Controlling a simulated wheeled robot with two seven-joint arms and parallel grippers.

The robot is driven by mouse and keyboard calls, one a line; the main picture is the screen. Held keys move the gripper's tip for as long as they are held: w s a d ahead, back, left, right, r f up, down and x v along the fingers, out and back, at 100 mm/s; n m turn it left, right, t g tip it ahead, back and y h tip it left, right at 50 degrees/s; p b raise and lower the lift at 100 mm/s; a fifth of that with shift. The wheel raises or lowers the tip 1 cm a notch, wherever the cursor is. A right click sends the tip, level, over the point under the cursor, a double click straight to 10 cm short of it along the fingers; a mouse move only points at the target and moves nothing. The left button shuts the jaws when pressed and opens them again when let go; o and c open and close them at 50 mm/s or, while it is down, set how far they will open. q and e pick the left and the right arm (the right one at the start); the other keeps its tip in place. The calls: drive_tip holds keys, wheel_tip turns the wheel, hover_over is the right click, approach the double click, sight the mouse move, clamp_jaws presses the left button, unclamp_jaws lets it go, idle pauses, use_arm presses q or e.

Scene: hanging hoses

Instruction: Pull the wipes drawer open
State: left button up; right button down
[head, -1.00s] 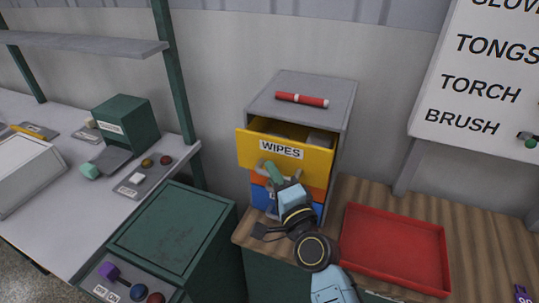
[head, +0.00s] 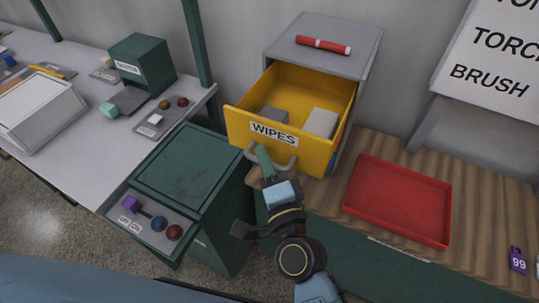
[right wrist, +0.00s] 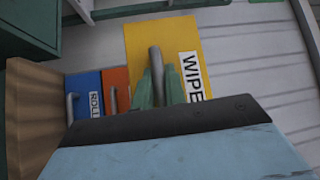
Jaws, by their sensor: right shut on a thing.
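The yellow wipes drawer (head: 310,85) stands well out of the grey cabinet (head: 340,42) in the head view, with a grey block and a pale block inside. Its front carries a WIPES label (head: 274,134) and a grey bar handle (head: 285,163). My right gripper (head: 264,157) is shut on that handle. In the right wrist view its green fingers (right wrist: 160,88) close around the handle (right wrist: 155,65) in front of the yellow face (right wrist: 135,50). My left gripper is not in view.
A red marker-like stick (head: 323,45) lies on the cabinet top. A red tray (head: 400,200) sits on the wooden counter to the right. A green cabinet (head: 190,175) stands left of the drawer. In the right wrist view, orange (right wrist: 115,90) and blue (right wrist: 85,85) drawers are shut.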

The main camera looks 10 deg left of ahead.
drive_tip(key=c, duration=1.5)
unclamp_jaws()
drive_tip(key=shift+o, duration=0.2)
drive_tip(key=b+v, duration=0.2)
drive_tip(key=v, duration=1.1)
drive_tip(key=shift+s, duration=0.15)
drive_tip(key=shift+d+f, duration=0.1)
drive_tip(key=shift+d, duration=0.05)
